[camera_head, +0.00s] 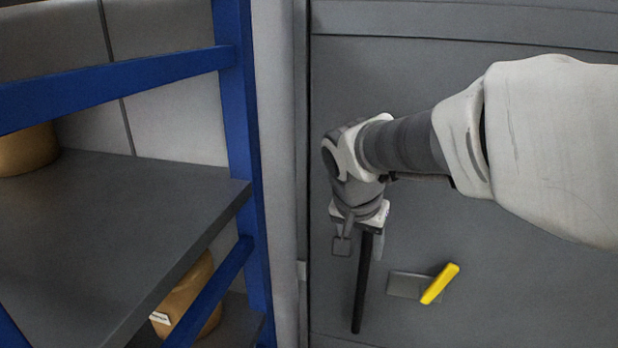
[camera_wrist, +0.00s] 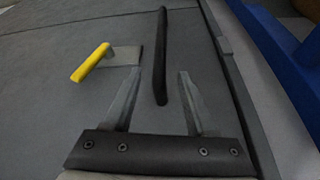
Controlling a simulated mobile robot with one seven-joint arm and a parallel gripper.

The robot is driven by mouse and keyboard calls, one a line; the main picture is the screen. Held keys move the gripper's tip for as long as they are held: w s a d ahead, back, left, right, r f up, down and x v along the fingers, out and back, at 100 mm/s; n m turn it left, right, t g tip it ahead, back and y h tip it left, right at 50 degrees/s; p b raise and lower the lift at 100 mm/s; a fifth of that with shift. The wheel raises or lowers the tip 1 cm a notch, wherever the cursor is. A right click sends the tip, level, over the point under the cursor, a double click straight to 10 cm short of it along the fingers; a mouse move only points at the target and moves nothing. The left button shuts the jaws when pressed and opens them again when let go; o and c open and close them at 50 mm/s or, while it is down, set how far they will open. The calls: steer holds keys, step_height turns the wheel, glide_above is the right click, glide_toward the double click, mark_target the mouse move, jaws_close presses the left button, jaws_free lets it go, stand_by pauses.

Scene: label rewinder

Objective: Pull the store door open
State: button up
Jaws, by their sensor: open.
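The grey store door (camera_head: 480,130) fills the right of the head view and looks closed against its frame at the left edge. A long black bar handle (camera_head: 362,290) stands upright on it. A yellow lever on a grey plate (camera_head: 439,284) sits to the right of the bar, tilted. My gripper (camera_head: 358,246) is at the upper part of the bar. In the wrist view my open gripper (camera_wrist: 163,78) has its fingers on either side of the black bar (camera_wrist: 162,60), apart from it in the picture. The yellow lever (camera_wrist: 90,63) lies left of the fingers there.
A blue-framed rack (camera_head: 240,130) with a dark shelf (camera_head: 120,205) stands just left of the door. Brown rolls (camera_head: 188,298) sit on its levels. The blue frame (camera_wrist: 270,50) also shows at the right of the wrist view.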

mark_target(363, 261)
steer(key=x, duration=0.9)
steer(key=shift+w+f, duration=0.1)
steer(key=shift+f, duration=0.05)
jaws_close()
stand_by(1.0)
